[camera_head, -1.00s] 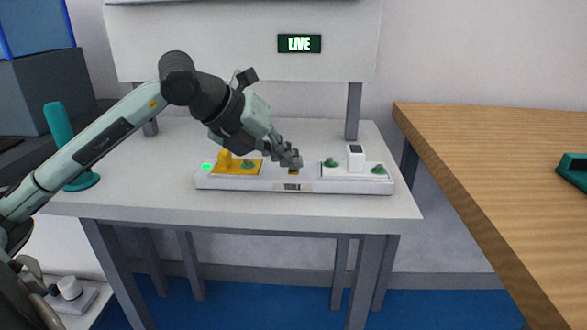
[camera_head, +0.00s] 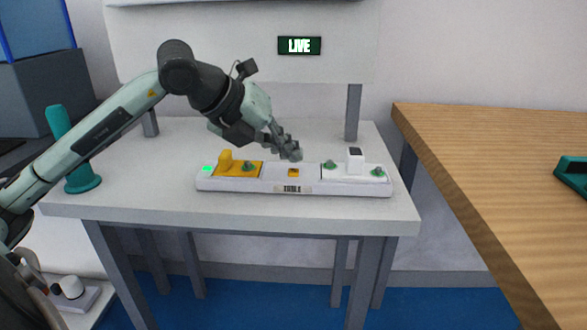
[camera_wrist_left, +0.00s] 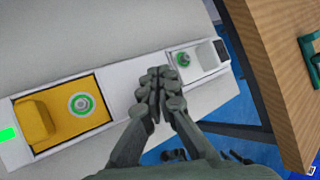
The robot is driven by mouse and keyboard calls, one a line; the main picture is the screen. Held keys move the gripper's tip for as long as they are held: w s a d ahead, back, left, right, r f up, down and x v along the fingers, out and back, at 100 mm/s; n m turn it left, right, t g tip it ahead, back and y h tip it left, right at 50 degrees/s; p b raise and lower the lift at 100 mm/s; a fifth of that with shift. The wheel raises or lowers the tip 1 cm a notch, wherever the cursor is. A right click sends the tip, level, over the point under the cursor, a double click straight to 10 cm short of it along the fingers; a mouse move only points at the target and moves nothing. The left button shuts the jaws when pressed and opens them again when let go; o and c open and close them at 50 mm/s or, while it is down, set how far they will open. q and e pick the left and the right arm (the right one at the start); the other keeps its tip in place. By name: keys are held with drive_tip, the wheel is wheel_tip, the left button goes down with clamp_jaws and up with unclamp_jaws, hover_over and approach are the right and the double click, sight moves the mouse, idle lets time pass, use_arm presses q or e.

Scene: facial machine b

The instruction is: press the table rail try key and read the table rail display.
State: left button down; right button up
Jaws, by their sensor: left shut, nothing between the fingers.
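The table rail (camera_head: 235,187) is a long white bar on the light table, labelled "TABLE" on its front. A small orange key (camera_head: 293,173) sits at its middle, apparently the try key. A green-lit patch (camera_head: 208,169) shows at the rail's left end, also in the left wrist view (camera_wrist_left: 8,134). A white block with a dark face (camera_head: 355,160) stands on the right part; I cannot read anything on it. My left gripper (camera_head: 294,156) is shut and empty, just above and behind the orange key, apart from it. In the left wrist view the fingers (camera_wrist_left: 157,80) hide the key.
An orange plate (camera_head: 228,170) with a raised block and a green knob sits on the rail's left. A lit "LIVE" sign (camera_head: 299,45) is on the panel behind. A teal stand (camera_head: 82,183) is at the table's left. A wooden table (camera_head: 490,150) is at right.

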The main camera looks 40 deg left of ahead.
sight(289, 172)
use_arm(q)
drive_tip(key=shift+r+p, duration=1.5)
drive_tip(key=shift+r, duration=0.9)
drive_tip(key=shift+s+f, duration=0.1)
